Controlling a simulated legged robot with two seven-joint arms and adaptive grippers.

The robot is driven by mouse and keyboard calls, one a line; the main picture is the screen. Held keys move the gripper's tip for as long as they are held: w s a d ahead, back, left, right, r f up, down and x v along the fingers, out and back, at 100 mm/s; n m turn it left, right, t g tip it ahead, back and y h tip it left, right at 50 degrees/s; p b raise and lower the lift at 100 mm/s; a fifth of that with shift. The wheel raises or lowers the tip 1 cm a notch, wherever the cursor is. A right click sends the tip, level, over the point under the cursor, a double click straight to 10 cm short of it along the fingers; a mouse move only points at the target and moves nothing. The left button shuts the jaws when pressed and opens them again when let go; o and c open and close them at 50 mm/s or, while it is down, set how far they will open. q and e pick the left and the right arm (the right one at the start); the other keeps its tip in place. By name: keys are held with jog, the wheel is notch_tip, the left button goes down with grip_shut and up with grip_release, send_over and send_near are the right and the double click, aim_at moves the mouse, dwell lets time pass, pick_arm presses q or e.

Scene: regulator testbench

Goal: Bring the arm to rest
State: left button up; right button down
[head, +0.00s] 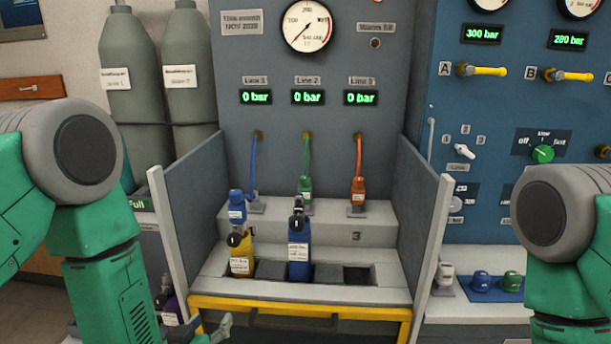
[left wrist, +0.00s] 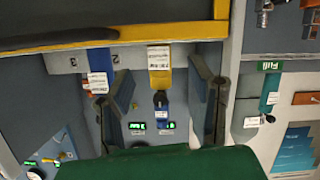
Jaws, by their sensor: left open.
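My left arm comes in from the left in the head view, its green forearm hanging down in front of the bench. My left gripper (head: 222,328) shows only in part at the bottom edge, in front of the yellow-edged drawer. In the left wrist view, which is upside down, its two dark fingers (left wrist: 168,90) are apart with nothing held between them. My right arm shows at the right edge of the head view; its gripper is out of the picture.
A yellow bottle (head: 241,258) and a blue bottle (head: 299,258) stand in the bench tray's slots; the rightmost slot (head: 357,275) is empty. Grey side panels (head: 184,225) flank the bench. Blue, green and orange hoses hang behind. Grey cylinders (head: 190,75) stand at left.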

pick_arm(q)
jog(key=s+a+f+g, duration=0.2)
jog(key=s+f+g, duration=0.2)
jog(key=s, duration=0.6)
jog(key=s+a+f+m+g, duration=0.1)
jog(key=s+f+g, duration=0.4)
jog(key=s, duration=0.5)
jog(key=s+a+f+g, duration=0.4)
jog(key=s+f, duration=0.2)
jog(key=s, duration=0.4)
jog(key=shift+s+m+g+y, duration=0.15)
jog(key=shift+m+g+y, duration=0.15)
jog(key=shift+m+y, duration=0.1)
jog(key=shift+f, duration=0.1)
